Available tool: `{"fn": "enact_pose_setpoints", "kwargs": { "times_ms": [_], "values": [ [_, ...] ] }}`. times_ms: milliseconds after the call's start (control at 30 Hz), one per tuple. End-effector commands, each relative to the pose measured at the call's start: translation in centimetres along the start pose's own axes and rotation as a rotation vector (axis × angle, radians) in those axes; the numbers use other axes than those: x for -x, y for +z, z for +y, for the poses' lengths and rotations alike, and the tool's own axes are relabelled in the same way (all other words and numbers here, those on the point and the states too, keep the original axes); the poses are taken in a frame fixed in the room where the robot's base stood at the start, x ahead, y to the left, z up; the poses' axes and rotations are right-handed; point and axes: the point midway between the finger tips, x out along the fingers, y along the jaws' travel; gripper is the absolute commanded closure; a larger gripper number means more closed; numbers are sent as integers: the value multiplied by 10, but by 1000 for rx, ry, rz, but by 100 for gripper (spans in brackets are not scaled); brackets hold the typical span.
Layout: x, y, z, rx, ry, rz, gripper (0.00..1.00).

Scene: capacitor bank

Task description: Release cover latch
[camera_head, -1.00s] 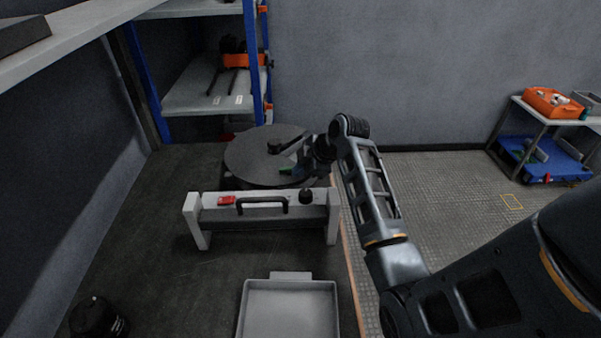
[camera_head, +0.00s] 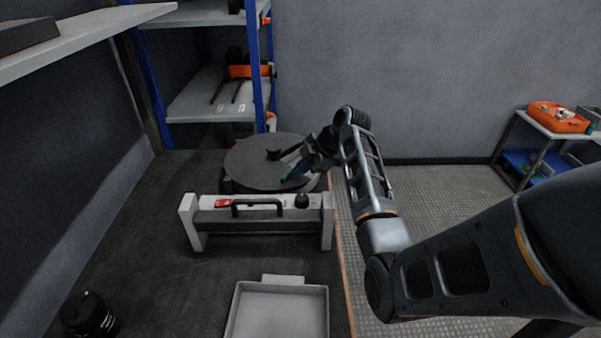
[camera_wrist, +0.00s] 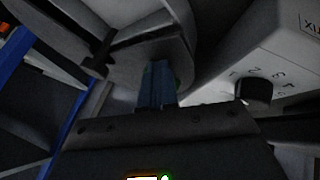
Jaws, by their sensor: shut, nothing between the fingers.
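A round dark grey cover (camera_head: 248,160) lies on the bench behind a white-framed unit. A black lever-like piece (camera_head: 274,154), which looks like the latch, sits on top of the cover. It also shows in the wrist view (camera_wrist: 101,52), at upper left. My gripper (camera_head: 287,178) points down and left over the cover's front right edge, to the right of and nearer than the black piece. In the wrist view its blue fingers (camera_wrist: 158,85) are together and empty, with the cover's rim behind them. I cannot tell whether the fingertips touch the cover.
The white-framed unit (camera_head: 188,222) has a black handle (camera_head: 257,203), a red switch (camera_head: 221,203) and a black knob (camera_head: 302,201); the knob is close to my gripper. A pale tray (camera_head: 325,312) stands in front. A black canister (camera_head: 90,315) is at lower left, with clear bench between.

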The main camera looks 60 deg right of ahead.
Motion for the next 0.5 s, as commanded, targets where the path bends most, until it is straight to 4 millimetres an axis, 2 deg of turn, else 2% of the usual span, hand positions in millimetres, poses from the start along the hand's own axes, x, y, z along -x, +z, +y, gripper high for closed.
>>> {"fn": "enact_pose_setpoints", "kwargs": {
  "times_ms": [500],
  "values": [
    [-1, 6, 4, -2, 0, -1, 100]
  ]
}}
